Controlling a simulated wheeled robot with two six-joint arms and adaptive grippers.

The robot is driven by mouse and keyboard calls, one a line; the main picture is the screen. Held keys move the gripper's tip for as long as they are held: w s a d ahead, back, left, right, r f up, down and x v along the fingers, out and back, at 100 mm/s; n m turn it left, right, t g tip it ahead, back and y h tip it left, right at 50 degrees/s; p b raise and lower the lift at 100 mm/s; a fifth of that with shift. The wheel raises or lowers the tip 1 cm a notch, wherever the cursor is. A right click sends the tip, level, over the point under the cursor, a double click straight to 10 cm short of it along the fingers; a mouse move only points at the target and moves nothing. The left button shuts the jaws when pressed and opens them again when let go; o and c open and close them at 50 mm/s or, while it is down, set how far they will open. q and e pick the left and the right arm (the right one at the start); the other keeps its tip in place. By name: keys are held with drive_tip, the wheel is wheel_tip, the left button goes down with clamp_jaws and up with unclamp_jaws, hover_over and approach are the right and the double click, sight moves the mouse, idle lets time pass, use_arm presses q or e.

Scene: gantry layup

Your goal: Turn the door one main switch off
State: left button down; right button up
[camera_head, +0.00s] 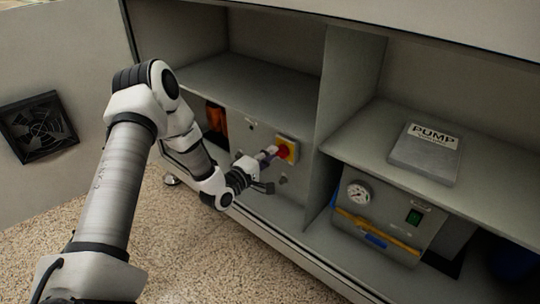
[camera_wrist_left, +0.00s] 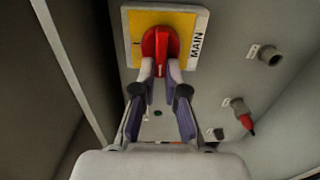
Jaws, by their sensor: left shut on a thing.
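The main switch is a red rotary handle on a yellow plate (camera_head: 287,149), set in the grey panel inside the cabinet's left bay. In the left wrist view the red handle (camera_wrist_left: 159,46) sits on the yellow plate, beside a label reading MAIN (camera_wrist_left: 196,44). My left gripper (camera_head: 270,154) reaches into the bay from the left. In the left wrist view its two fingers (camera_wrist_left: 160,72) are closed on the sides of the red handle's lower end. The handle stands about in line with the fingers. My right gripper is in neither view.
Several connectors (camera_wrist_left: 240,110) are on the panel beside the switch. A divider (camera_head: 322,120) separates this bay from one with a pump unit (camera_head: 385,215) and a PUMP-labelled grey plate (camera_head: 425,153). A side wall (camera_wrist_left: 70,60) is close left in the wrist view.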

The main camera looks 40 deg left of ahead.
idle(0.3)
use_arm(q)
drive_tip(key=c, duration=1.2)
unclamp_jaws()
drive_tip(key=s, duration=1.2)
drive_tip(key=shift+a, duration=0.4)
